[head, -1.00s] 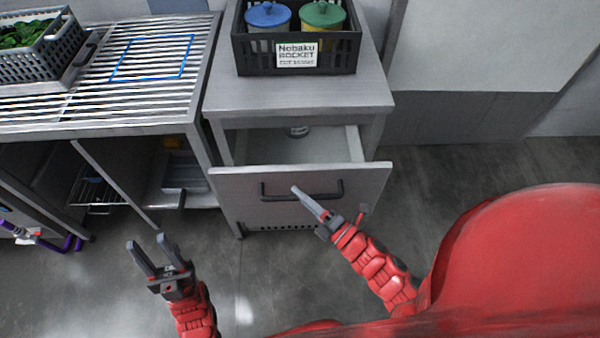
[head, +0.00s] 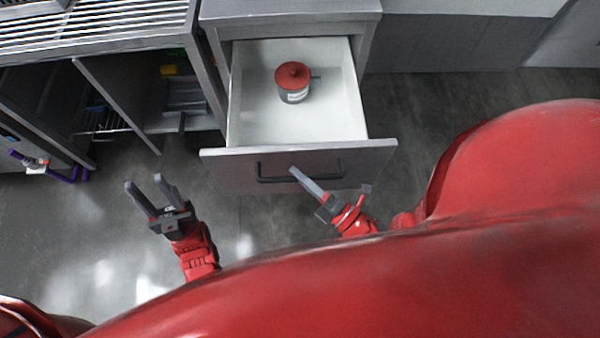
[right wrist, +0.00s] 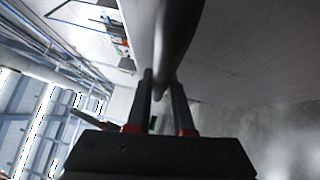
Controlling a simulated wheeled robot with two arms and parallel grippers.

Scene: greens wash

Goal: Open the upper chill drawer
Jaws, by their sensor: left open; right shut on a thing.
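The upper chill drawer stands pulled out from the steel cabinet, its grey front (head: 226,172) facing me and its white inside showing. A dark bar handle (head: 262,175) runs across the front; it also shows in the right wrist view (right wrist: 176,40). My right gripper (head: 297,175) is shut on the handle; in the right wrist view its fingers (right wrist: 160,92) are at the bar. A small jar with a red lid (head: 293,76) stands upright in the drawer. My left gripper (head: 146,188) is open and empty, left of the drawer front and apart from it.
The cabinet top (head: 290,8) is at the upper edge of the head view. A slatted steel rack table (head: 95,28) stands to the left, with shelves under it. Grey floor lies open around my left gripper.

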